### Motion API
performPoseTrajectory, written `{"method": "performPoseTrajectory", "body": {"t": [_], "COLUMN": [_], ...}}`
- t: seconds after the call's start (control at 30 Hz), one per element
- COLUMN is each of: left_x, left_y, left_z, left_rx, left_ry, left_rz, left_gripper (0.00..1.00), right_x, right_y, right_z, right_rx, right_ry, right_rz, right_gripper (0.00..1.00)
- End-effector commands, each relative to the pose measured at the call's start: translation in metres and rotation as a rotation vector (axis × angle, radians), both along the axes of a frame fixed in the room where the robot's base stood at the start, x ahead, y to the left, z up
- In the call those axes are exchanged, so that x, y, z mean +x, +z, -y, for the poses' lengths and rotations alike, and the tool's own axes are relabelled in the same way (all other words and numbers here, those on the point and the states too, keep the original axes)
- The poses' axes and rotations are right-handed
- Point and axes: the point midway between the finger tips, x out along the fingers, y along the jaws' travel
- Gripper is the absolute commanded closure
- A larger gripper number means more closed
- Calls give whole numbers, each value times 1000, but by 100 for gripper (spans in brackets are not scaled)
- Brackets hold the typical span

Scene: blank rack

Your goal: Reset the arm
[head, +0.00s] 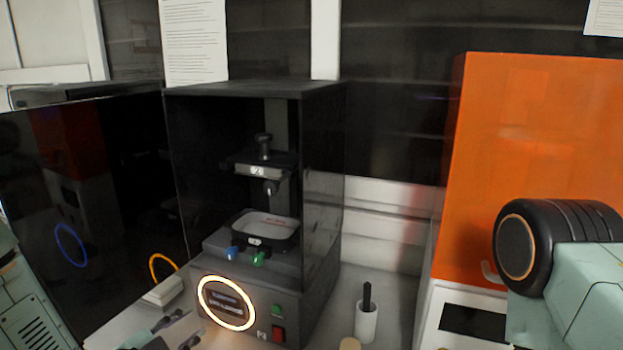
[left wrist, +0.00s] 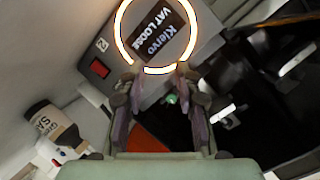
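My left gripper (head: 176,330) is at the bottom left of the head view, low in front of a dark printer (head: 250,285). In the left wrist view its two fingers (left wrist: 156,78) stand apart with nothing between them, below the printer's glowing ring.
The printer's dark chamber holds a vat (head: 265,228) and a raised build plate (head: 262,171). An orange-covered machine (head: 530,130) stands at right, with a white cup (head: 366,322) between. Another dark cabinet (head: 80,200) is at left.

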Motion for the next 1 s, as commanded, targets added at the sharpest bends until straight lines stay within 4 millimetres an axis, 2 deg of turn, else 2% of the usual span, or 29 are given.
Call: {"method": "performPoseTrajectory", "body": {"t": [0.03,0.17,0.27,0.37,0.4,0.5,0.6,0.7,0.83,1.0], "left_x": [-12,-54,-100,-154,-178,-235,-286,-321,-341,-343], "left_y": [-20,-75,-118,-156,-169,-195,-212,-223,-234,-234], "left_z": [3,6,10,12,13,14,13,13,16,16], "left_rx": [-79,-283,-416,-504,-526,-541,-497,-426,-377,-376], "left_ry": [44,208,377,568,647,827,945,974,960,959], "left_rz": [-108,-397,-625,-831,-905,-1060,-1171,-1237,-1274,-1279], "left_gripper": [67,67,67,67,67,67,67,67,67,67], "right_x": [0,0,0,0,0,0,0,0,0,0], "right_y": [-2,-8,-13,-20,-23,-31,-38,-45,-50,-49], "right_z": [0,0,0,0,0,0,0,0,0,0], "right_rx": [0,0,0,0,0,0,0,0,0,0], "right_ry": [0,0,0,0,0,0,0,0,0,0], "right_rz": [0,0,0,0,0,0,0,0,0,0], "right_gripper": [100,100,100,100,100,100,100,100,100,100]}}
